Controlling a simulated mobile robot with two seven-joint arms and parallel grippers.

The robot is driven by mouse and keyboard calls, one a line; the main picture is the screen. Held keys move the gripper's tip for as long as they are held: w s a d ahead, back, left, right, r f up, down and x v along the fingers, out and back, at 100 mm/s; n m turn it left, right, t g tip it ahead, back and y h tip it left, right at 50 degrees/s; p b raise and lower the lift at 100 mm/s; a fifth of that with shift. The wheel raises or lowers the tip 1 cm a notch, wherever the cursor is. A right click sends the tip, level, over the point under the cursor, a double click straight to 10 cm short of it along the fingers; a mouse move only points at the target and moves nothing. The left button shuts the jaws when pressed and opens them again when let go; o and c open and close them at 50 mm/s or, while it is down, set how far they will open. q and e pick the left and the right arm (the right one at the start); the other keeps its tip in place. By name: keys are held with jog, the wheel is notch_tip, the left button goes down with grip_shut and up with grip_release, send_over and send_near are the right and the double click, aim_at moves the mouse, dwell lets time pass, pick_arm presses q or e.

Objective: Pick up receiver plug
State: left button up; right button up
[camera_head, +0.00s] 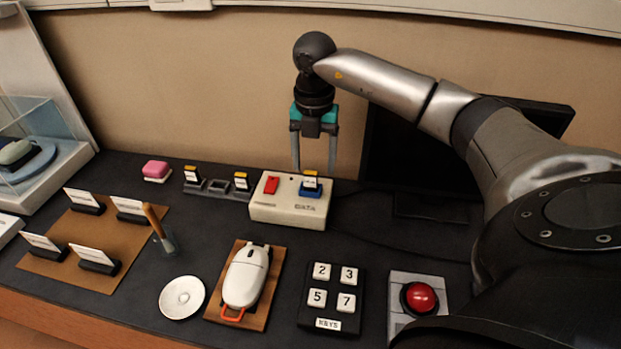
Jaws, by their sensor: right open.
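A small plug with a yellow top and a white label (311,181) stands upright in the blue socket at the right of the white DATA box (285,212); I take it for the receiver plug. Two similar yellow-topped pieces stand left of the box, one farther left (191,174) and one nearer (241,181). My right gripper (315,170) points down with open, empty fingers at the plug's top. The fingertips appear to either side of it in the picture; I cannot tell their depth or whether they touch. My left gripper is out of view.
A white mouse (246,276) on a wooden board, a number keypad (332,299) and a red button (419,298) lie in front. A white disc (182,297) and a brown card board (108,267) lie left. A dark screen (386,150) stands behind my right arm.

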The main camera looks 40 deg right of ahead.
aim_at(310, 173)
jog(key=shift+f, duration=0.35)
jog(key=f, duration=0.2)
jog(key=f+b, duration=0.1)
jog(key=shift+w+a+f, duration=0.1)
jog(key=shift+w+f, duration=0.25)
jog(key=shift+w, duration=0.05)
jog(key=shift+f, duration=0.35)
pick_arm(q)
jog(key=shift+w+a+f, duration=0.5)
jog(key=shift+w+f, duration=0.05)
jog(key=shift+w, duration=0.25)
pick_arm(e)
grip_shut()
